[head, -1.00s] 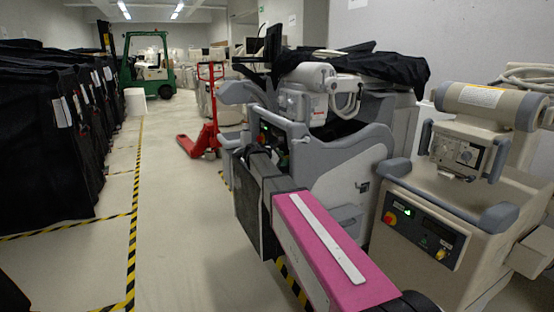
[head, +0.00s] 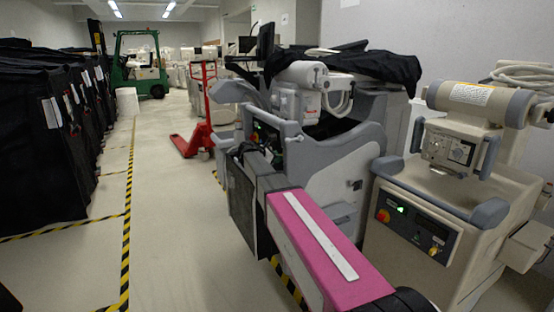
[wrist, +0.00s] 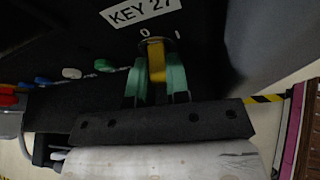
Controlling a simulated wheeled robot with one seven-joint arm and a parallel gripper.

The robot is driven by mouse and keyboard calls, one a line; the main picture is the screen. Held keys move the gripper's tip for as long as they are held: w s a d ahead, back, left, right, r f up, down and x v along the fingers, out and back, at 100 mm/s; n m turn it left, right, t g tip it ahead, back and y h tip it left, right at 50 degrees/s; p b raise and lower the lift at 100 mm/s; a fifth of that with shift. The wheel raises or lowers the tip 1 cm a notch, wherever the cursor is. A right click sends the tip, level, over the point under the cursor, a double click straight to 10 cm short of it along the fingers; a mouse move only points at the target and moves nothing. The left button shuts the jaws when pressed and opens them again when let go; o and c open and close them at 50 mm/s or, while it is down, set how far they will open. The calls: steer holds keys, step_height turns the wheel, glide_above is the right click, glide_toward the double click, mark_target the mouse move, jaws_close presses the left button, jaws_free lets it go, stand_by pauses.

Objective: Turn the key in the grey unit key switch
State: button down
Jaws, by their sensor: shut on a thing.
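The grey unit (head: 335,190) stands in the middle of the head view, with my arm in front of its dark panel. In the wrist view the panel carries a white label reading KEY 27 (wrist: 140,11), with marks 0 and 1 below it. A yellow key (wrist: 156,62) sits below and between these marks, about upright in the picture. My gripper (wrist: 155,78) has its green fingers closed on either side of the key. The key's seat is partly hidden, and how far it is turned is hard to tell. In the head view my arm hides the fingertips.
A beige unit (head: 400,240) with its own red knob, green light and yellow key (head: 433,250) stands close on the right. A red pallet jack (head: 200,125) and a green forklift (head: 140,65) are behind. Black covered carts (head: 45,150) line the left. The aisle floor is clear.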

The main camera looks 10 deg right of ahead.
steer(key=shift+n+g, duration=1.1)
steer(key=shift+n, duration=0.2)
steer(key=c, duration=1)
jaws_free()
